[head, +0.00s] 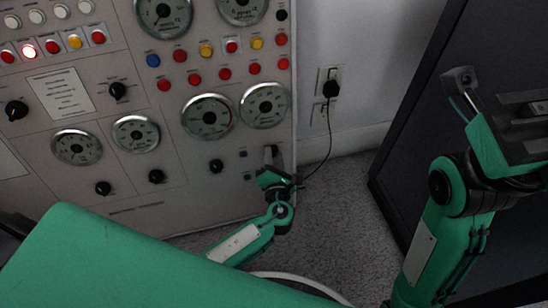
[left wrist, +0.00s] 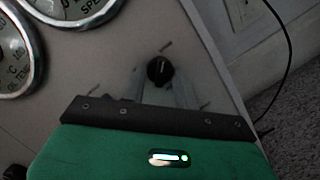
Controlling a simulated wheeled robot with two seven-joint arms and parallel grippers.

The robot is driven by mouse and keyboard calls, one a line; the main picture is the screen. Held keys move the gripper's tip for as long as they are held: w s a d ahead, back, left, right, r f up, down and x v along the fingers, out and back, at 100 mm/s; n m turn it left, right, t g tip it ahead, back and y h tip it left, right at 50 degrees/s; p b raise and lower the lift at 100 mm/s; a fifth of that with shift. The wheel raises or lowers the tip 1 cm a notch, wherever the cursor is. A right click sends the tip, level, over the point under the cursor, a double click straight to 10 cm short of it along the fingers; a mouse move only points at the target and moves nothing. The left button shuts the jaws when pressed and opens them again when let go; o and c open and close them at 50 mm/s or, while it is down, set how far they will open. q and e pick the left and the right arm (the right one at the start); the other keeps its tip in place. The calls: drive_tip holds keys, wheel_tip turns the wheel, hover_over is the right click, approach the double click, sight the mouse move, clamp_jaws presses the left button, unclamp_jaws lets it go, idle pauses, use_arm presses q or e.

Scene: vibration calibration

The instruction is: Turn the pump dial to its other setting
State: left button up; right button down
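A round black dial (left wrist: 160,71) with a pale pointer line sits on the grey panel in the left wrist view. It lies between the two grey fingers of my left gripper (left wrist: 163,88), which stand apart on either side of it. I cannot tell whether they touch it. In the head view my left gripper (head: 271,160) is at the panel's lower right edge and hides this dial. My right gripper (head: 492,92) is at the upper right of the head view, fingers apart, empty and away from the panel.
The panel (head: 190,205) carries several other black knobs, such as one to the left (head: 216,166), plus round gauges (head: 208,117) and coloured buttons. A wall outlet (head: 328,88) with a black cable is to the right. A dark cabinet (head: 405,130) stands near my right arm.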

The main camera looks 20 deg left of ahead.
use_arm(q)
drive_tip(key=shift+n, duration=0.5)
drive_tip(key=n+y, duration=0.1)
drive_tip(key=n, duration=0.3)
drive_tip(key=shift+d+f+n+y+p, duration=0.1)
drive_tip(key=shift+d+n+y+p, duration=0.05)
drive_tip(key=shift+n+y+p, duration=0.2)
drive_tip(key=n+y, duration=0.1)
drive_tip(key=n, duration=0.1)
drive_tip(key=n+g+y, duration=0.1)
drive_tip(key=n, duration=0.2)
drive_tip(key=shift+w+d+n, duration=0.15)
drive_tip(key=shift+n, duration=0.2)
drive_tip(key=n, duration=0.2)
drive_tip(key=n+g+y, duration=0.1)
drive_tip(key=n, duration=0.2)
drive_tip(key=shift+w+d+n, duration=0.1)
drive_tip(key=shift+d+n, duration=0.05)
drive_tip(key=shift+n, duration=0.15)
drive_tip(key=shift+w+n+g+y, duration=0.1)
drive_tip(key=shift+n+g+y, duration=0.3)
drive_tip(key=shift+n, duration=0.8)
drive_tip(key=shift+n+g+y, duration=0.15)
drive_tip(key=shift+n+g, duration=0.35)
drive_tip(key=shift+n, duration=0.7)
drive_tip(key=o, duration=1)
